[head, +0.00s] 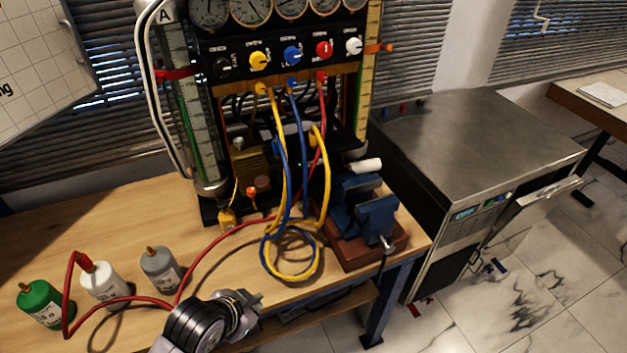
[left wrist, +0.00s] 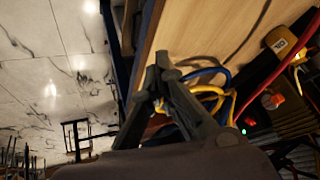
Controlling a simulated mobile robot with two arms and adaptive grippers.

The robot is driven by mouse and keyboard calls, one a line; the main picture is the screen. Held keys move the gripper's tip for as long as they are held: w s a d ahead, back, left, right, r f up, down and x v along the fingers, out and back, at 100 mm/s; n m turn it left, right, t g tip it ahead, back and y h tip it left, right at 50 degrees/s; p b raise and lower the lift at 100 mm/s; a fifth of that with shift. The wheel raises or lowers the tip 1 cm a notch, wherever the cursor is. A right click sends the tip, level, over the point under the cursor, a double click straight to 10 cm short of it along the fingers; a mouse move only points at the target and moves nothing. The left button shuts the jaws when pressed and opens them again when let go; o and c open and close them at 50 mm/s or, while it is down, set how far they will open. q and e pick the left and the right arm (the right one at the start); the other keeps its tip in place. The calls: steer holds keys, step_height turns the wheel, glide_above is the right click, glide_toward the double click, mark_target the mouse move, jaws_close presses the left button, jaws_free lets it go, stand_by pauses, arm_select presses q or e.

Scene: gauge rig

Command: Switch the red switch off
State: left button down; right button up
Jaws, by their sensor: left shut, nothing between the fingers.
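A small red-orange switch-like part (head: 252,191) sits low at the front of the gauge rig, beside a yellow fitting. In the left wrist view a red-orange part (left wrist: 273,101) shows at the right, near the yellow-tagged block. A red knob (head: 324,49) is on the rig's black panel, among yellow, blue and white knobs. I cannot tell for sure which is the red switch, nor its position. My left gripper (head: 255,299) is shut and empty over the bench's front edge, nearer the camera than the red-orange part and apart from it. Its fingertips (left wrist: 155,72) meet in the left wrist view.
Yellow and blue hoses (head: 290,274) loop on the wooden bench (head: 60,225) between my left gripper and the rig. A blue vise (head: 370,215) stands right of them. Green, white and grey bottles (head: 160,268) and a red hose lie left. A metal cabinet (head: 480,130) stands right.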

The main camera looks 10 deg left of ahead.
arm_select(q)
steer(key=w+r+m+t+h, duration=0.1)
steer(key=w+r+m+t, duration=0.2)
steer(key=w, duration=0.7)
steer(key=w+a+r+m+t+h, duration=0.1)
steer(key=w+r+m+t, duration=0.1)
steer(key=w+r+m, duration=0.4)
steer(key=w+r, duration=0.3)
steer(key=shift+w+a+r+m+t+h, duration=0.2)
steer(key=shift+w+r+m+t+h, duration=0.05)
steer(key=shift+w+m+t+h, duration=0.15)
steer(key=shift+w+f, duration=0.1)
steer(key=p, duration=0.2)
glide_toward(287, 173)
steer(key=w+d+f, duration=0.4)
steer(key=shift+w+r, duration=0.1)
steer(key=shift+w, duration=0.05)
